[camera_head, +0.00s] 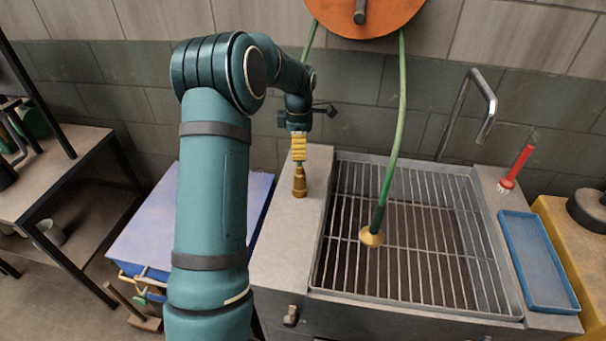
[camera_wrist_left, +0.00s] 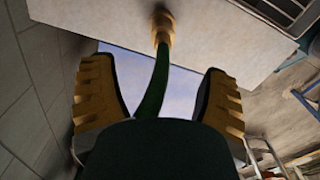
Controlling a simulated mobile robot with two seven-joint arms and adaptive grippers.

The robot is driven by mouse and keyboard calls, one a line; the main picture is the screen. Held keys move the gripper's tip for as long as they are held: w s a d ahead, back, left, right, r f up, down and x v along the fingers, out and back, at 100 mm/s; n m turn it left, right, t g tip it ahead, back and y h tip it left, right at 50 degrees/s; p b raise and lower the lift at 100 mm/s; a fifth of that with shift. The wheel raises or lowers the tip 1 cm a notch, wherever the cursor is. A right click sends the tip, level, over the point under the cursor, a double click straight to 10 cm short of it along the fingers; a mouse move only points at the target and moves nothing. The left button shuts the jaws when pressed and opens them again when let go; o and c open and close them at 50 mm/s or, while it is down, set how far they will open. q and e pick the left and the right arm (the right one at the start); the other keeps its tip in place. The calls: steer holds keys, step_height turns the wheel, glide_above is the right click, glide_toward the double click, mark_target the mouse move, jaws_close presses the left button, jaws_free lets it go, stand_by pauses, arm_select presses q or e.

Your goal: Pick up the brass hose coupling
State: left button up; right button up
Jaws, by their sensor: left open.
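A tapered brass piece (camera_head: 300,183) is at the end of a green hose, upright at the stone ledge left of the sink. It also shows in the left wrist view (camera_wrist_left: 162,24) beyond the fingertips, with the hose running from it toward the palm. A second green hose run ends in a flared brass piece (camera_head: 371,236) over the sink grate. I cannot tell for sure which is the coupling. My left gripper (camera_head: 299,158) is above the tapered piece, yellow fingers open on either side of the hose in the left wrist view (camera_wrist_left: 157,75). My right gripper is out of view.
The sink (camera_head: 402,292) has a wire grate. An orange hose reel (camera_head: 385,18) is on the wall above. A tap (camera_head: 468,105), red brush (camera_head: 518,165) and blue tray (camera_head: 538,262) are to the right. A blue-lidded box (camera_head: 150,225) stands left of the ledge.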

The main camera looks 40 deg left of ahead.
mark_target(299, 173)
arm_select(q)
step_height(299, 173, down, 5)
steer(key=shift+f, duration=0.1)
steer(key=shift+s+d+f+b, duration=0.1)
steer(key=shift+f+b, duration=0.1)
steer(key=shift+f, duration=1.15)
steer(key=shift+s+d+f+b, duration=0.1)
steer(key=shift+f+b, duration=0.05)
steer(key=shift+f, duration=1.2)
steer(key=shift+w+f, duration=0.1)
steer(key=shift+f, duration=0.35)
steer(key=shift+r, duration=0.1)
jaws_close()
